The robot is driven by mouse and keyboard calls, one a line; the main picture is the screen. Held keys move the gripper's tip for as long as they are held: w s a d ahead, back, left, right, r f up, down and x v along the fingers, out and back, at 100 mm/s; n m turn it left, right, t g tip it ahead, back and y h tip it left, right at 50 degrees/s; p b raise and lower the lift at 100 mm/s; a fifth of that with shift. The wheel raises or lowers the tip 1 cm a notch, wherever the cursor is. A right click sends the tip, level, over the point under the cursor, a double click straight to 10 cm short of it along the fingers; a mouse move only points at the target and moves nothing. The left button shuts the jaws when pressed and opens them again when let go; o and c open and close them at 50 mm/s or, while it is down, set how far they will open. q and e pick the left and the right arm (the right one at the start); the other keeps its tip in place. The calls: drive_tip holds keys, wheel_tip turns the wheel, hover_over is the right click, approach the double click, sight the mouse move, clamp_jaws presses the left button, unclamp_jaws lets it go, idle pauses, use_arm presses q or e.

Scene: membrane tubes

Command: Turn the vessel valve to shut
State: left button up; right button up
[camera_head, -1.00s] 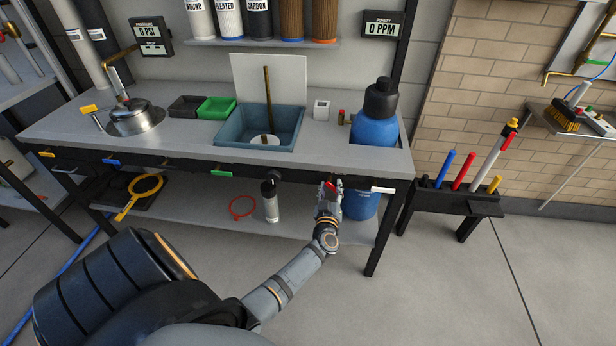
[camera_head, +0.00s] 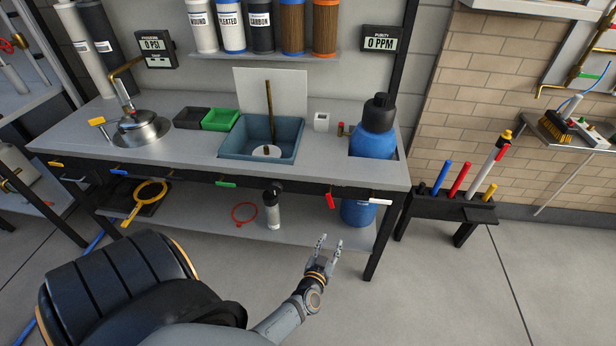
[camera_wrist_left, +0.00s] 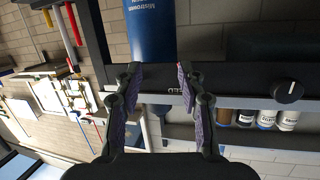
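The tall blue vessel (camera_head: 374,140) with a black top stands through a cutout at the bench's right end. Its lower part (camera_head: 358,212) shows below the bench edge, and its labelled blue side (camera_wrist_left: 150,30) shows in the wrist view. A red handle (camera_head: 330,200) on the bench front hangs steeply, slightly tilted. A white handle (camera_head: 380,201) to its right lies nearly level. No label shows which handle is the vessel valve. My left gripper (camera_head: 326,243) is open and empty, below and in front of the red handle, apart from it; its spread fingers (camera_wrist_left: 158,75) show in the wrist view. My right gripper is not in view.
Yellow, blue and green handles (camera_head: 226,184) line the bench front to the left. A black knob (camera_head: 276,188) sits above a clear-bodied canister (camera_head: 272,212) on the lower shelf. A tool rack (camera_head: 455,205) stands right of the bench.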

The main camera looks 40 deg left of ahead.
use_arm(q)
drive_tip(key=s+d+f+m+g+h+p, duration=0.2)
drive_tip(key=s+f+g+p, duration=0.4)
drive_tip(key=s+f, duration=0.5)
drive_tip(key=s+d+h+p, duration=0.1)
drive_tip(key=s+h, duration=0.1)
drive_tip(key=s, duration=0.2)
drive_tip(key=shift+m+p, duration=0.4)
